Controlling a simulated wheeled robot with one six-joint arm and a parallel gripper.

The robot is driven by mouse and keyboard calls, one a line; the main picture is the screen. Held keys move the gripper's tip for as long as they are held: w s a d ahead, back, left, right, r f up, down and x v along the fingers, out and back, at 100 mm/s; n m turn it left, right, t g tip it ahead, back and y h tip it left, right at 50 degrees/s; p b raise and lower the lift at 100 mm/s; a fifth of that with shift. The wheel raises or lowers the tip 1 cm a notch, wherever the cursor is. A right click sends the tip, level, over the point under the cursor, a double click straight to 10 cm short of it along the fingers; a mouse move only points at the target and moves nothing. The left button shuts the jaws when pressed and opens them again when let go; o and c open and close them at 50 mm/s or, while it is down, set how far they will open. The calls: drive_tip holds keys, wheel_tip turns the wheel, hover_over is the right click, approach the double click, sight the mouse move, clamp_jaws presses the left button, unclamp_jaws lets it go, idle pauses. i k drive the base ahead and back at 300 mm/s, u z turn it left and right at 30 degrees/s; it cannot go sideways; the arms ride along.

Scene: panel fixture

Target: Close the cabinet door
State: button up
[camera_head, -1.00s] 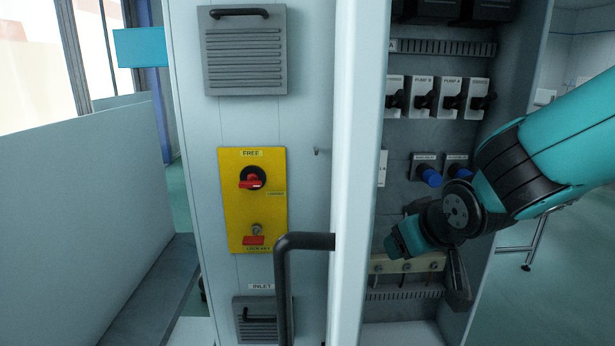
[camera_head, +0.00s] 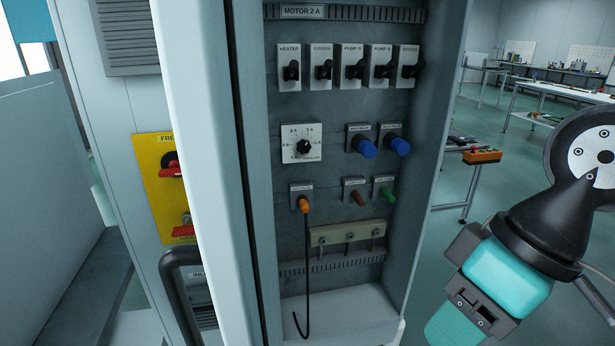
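The cabinet door (camera_head: 197,150) is a pale panel standing open, seen nearly edge-on, left of the cabinet opening. Its black bar handle (camera_head: 178,285) sticks out to the left at the lower part of the picture. The open cabinet (camera_head: 350,110) shows its grey inside to the right of the door. My gripper (camera_head: 468,290), teal and dark grey, is at the lower right, outside the cabinet and well apart from the door and handle. Its fingers are not clear enough to tell whether they are open or shut.
Inside are switches (camera_head: 352,68), a dial (camera_head: 302,145), blue knobs (camera_head: 366,148) and a dark cable (camera_head: 307,260) hanging from an orange plug. Workbenches (camera_head: 560,95) stand at the back right, beyond open floor.

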sight(211, 53)
drive_tip(key=z, duration=1.75)
drive_tip(key=k, duration=1.35)
drive_tip(key=u, duration=1.65)
drive_tip(key=k, duration=0.4)
drive_tip(key=u, duration=0.55)
drive_tip(key=i, duration=0.35)
drive_tip(key=z, duration=0.15)
